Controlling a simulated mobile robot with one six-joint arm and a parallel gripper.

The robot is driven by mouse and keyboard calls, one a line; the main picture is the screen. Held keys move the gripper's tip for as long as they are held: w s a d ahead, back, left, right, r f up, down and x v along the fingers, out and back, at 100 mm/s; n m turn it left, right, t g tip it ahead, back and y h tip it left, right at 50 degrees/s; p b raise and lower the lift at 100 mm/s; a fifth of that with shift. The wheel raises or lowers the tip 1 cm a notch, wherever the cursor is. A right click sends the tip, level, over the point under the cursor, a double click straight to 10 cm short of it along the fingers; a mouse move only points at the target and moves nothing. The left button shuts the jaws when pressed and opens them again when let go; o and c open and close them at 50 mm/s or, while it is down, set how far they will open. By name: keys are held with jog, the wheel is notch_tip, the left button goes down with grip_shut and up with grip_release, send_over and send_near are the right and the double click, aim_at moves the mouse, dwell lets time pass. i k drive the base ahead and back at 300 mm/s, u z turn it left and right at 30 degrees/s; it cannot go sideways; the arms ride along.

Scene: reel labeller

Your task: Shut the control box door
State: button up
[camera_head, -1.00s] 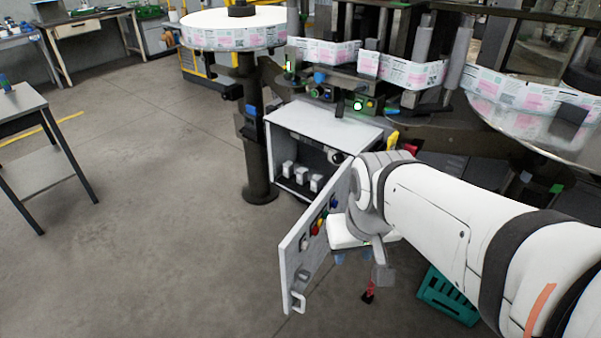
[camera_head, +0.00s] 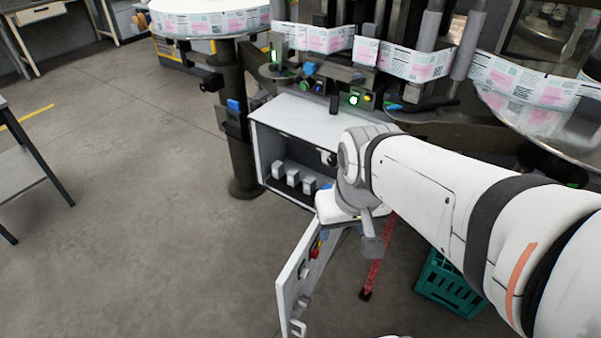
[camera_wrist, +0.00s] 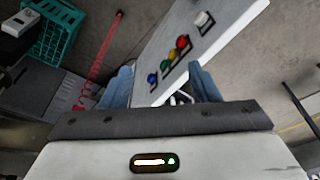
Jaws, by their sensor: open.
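The control box (camera_head: 308,118) is a pale grey cabinet with its front open and small white parts inside. My arm hides the hinge side. My gripper (camera_wrist: 162,86) is open in the wrist view, with two blue fingers apart.
The labelling machine with a reel (camera_head: 210,20) and a label web is behind the box. A grey table (camera_head: 30,170) is at far left. The floor left of the door is clear.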

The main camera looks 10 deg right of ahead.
aim_at(290, 287)
jog(key=z, duration=0.05)
jog(key=k, duration=0.9)
jog(key=u, duration=0.35)
